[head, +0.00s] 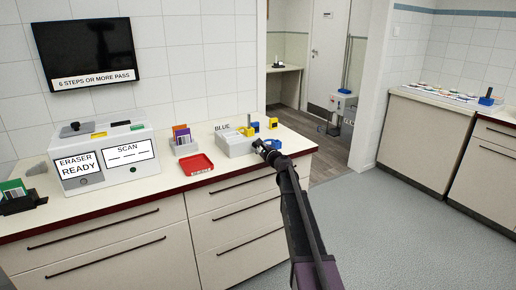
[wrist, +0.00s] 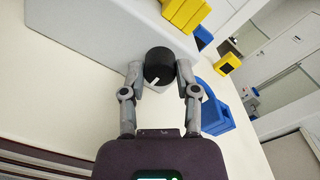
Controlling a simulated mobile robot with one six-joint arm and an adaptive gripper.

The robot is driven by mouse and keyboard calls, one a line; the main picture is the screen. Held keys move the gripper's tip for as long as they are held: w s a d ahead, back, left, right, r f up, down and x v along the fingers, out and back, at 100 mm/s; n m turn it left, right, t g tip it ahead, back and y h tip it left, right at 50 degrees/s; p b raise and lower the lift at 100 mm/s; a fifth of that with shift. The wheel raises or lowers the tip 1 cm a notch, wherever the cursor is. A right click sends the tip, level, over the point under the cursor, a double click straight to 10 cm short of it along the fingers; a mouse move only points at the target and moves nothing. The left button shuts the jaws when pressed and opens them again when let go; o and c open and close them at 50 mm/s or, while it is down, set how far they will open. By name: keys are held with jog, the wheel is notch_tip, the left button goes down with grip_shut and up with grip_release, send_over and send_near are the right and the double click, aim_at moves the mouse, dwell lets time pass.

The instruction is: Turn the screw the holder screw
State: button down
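The holder screw shows in the wrist view as a black round knob (wrist: 159,66) with a white mark on its face. It sits at the edge of the light grey holder box (wrist: 95,28). In the head view the holder box (head: 236,145), beside the word BLUE, stands near the counter's right end. My gripper (head: 264,148) is at its right side there, and the knob is too small to make out.
A blue block (wrist: 215,112) lies close to the right finger. Yellow blocks (wrist: 186,12) are on the holder. A red tray (head: 197,165), a card box (head: 184,146) and the eraser machine (head: 105,160) stand to the left. The counter's front edge is below my arm.

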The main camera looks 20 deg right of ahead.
jog(key=shift+n, duration=0.4)
jog(key=n, duration=1)
jog(key=shift+p, duration=0.35)
jog(key=n, duration=0.5)
jog(key=shift+w+a+h, duration=0.1)
jog(key=shift+h, duration=0.2)
jog(key=n, duration=0.5)
jog(key=shift+n, duration=0.3)
jog(key=shift+c, duration=1.8)
grip_release()
